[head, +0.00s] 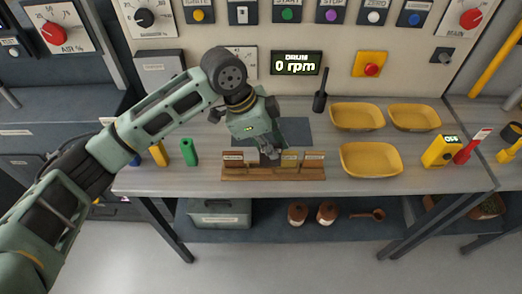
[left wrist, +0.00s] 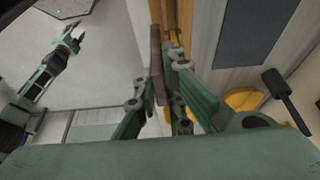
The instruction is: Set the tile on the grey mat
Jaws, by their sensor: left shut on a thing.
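My left gripper (head: 270,151) points down over the wooden rack (head: 272,174). In the left wrist view its fingers (left wrist: 158,100) are shut on a thin brown tile (left wrist: 156,62), seen edge-on. In the head view the gripper largely hides this tile; I cannot tell whether it is clear of the rack. The dark grey mat (head: 298,130) lies flat behind the rack, partly covered by my gripper; it also shows in the left wrist view (left wrist: 252,35). My right gripper (left wrist: 72,38) appears open and empty at the left of the wrist view.
Other tiles, red-brown (head: 233,158), yellow (head: 290,158) and brown (head: 314,158), stand in the rack. A black-handled tool (head: 320,102) stands behind the mat. A panel closes off the back.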

